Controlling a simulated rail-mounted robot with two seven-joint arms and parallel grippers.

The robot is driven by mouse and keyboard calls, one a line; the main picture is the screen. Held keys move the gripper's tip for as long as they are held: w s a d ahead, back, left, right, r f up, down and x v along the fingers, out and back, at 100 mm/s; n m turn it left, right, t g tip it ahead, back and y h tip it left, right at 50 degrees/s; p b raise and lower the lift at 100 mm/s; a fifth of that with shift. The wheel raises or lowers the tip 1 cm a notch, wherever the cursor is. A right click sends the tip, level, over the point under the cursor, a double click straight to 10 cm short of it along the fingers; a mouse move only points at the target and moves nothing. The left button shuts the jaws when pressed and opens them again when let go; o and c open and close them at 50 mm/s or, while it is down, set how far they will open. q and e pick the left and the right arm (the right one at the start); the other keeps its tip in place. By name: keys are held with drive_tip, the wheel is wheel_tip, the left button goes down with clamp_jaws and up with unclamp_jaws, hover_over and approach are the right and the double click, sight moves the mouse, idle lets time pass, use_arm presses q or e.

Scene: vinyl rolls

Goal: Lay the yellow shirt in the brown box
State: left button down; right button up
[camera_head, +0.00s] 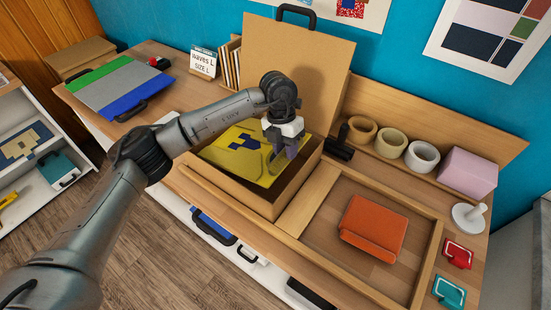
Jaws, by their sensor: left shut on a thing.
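The yellow shirt (232,158), flat with a dark blue pattern, is inside or just over the brown box (262,208). The box is open, with its tall lid (292,68) standing up at the back. My left gripper (277,160) points down over the right part of the box and is shut on the shirt near its right edge. My forearm crosses in front of the box's back left side. I cannot tell whether the shirt touches the box floor. My right gripper is not in view.
An orange folded item (374,228) lies in a wooden frame at right. Tape rolls (390,143), a pink block (467,172) and a white spindle (469,217) stand along the right back. A striped board (120,84) lies at left, near a size card (203,62).

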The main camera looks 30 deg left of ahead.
use_arm(q)
drive_tip(key=shift+p+x, duration=0.3)
drive_tip(key=shift+x, duration=0.9)
drive_tip(key=f, duration=0.1)
drive_tip(key=f+p, duration=0.1)
drive_tip(key=f, duration=0.1)
drive_tip(key=shift+w+a+f, duration=0.2)
drive_tip(key=shift+a+f, duration=0.05)
drive_tip(key=c, duration=0.8)
unclamp_jaws()
drive_tip(key=shift+c, duration=0.2)
